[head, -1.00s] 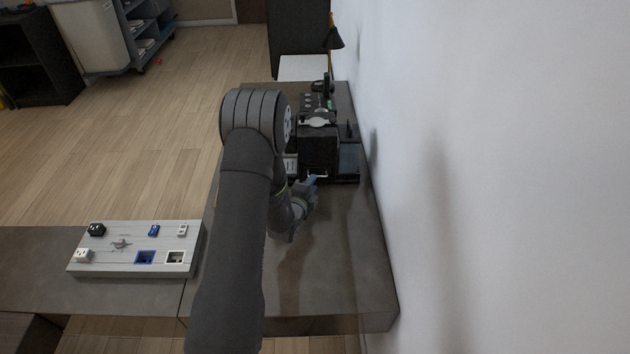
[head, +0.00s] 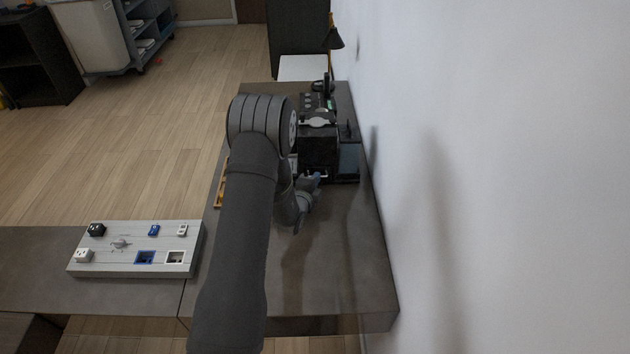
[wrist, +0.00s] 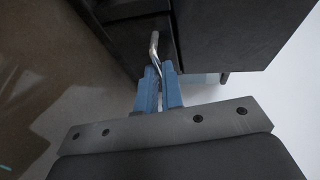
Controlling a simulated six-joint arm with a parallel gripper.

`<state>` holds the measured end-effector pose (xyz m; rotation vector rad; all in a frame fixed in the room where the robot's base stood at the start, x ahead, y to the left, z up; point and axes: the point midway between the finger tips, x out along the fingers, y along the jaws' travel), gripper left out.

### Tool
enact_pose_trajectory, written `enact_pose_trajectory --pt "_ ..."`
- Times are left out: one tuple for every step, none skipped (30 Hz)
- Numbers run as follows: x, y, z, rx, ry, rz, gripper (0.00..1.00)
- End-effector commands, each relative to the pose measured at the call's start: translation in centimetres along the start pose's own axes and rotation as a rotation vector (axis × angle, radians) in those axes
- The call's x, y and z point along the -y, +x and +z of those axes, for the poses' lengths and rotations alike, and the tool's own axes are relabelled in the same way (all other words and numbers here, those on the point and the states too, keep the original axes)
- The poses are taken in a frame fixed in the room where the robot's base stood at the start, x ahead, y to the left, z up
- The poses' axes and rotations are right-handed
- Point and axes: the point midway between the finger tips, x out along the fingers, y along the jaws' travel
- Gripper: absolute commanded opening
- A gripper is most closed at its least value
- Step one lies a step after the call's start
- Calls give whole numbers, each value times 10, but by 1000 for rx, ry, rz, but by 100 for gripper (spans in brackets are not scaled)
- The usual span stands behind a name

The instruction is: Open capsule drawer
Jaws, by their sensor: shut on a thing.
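The black machine with the capsule drawer (head: 318,152) stands on the dark counter, beyond my arm in the head view. In the wrist view its dark front (wrist: 125,32) fills the top, with a bent metal bar handle (wrist: 154,43). My gripper (wrist: 161,76) has its blue fingers closed on the lower end of this handle. In the head view my gripper (head: 313,182) is at the near face of the machine. I cannot tell whether the drawer is out at all. My arm hides part of the machine's left side.
A white wall (head: 480,180) runs close along the right. A grey panel (head: 95,262) with sockets and small parts lies at the lower left. A dark blue tray (head: 348,160) is right of the machine. The counter (head: 345,260) nearer than the gripper is clear.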

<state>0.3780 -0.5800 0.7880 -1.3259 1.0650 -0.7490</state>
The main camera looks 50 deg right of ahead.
Motion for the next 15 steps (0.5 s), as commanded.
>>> enact_pose_trajectory --pt "0 -2 -1 0 0 1 0" --pt "-1 -4 -2 0 0 1 0" --pt "-2 -7 -3 0 -1 1 0" --pt "-3 -12 -5 -1 -1 2 0" --pt "-5 -17 -7 -1 -1 3 0" --pt "-6 -24 -10 0 -1 3 0" --pt "-8 -30 -13 0 -1 3 0" --pt "-9 -37 -15 0 -1 4 0" --pt "-11 -45 -19 -1 -2 4 0" --pt "-12 -51 -22 -1 -1 3 0" --pt "-14 -57 -24 -1 -1 4 0" --pt "-15 -64 -27 -1 -1 3 0" --pt "-16 -69 -29 0 -1 4 0" --pt "-17 -73 -30 0 -1 3 0" --pt "-18 -78 -32 0 -1 3 0"
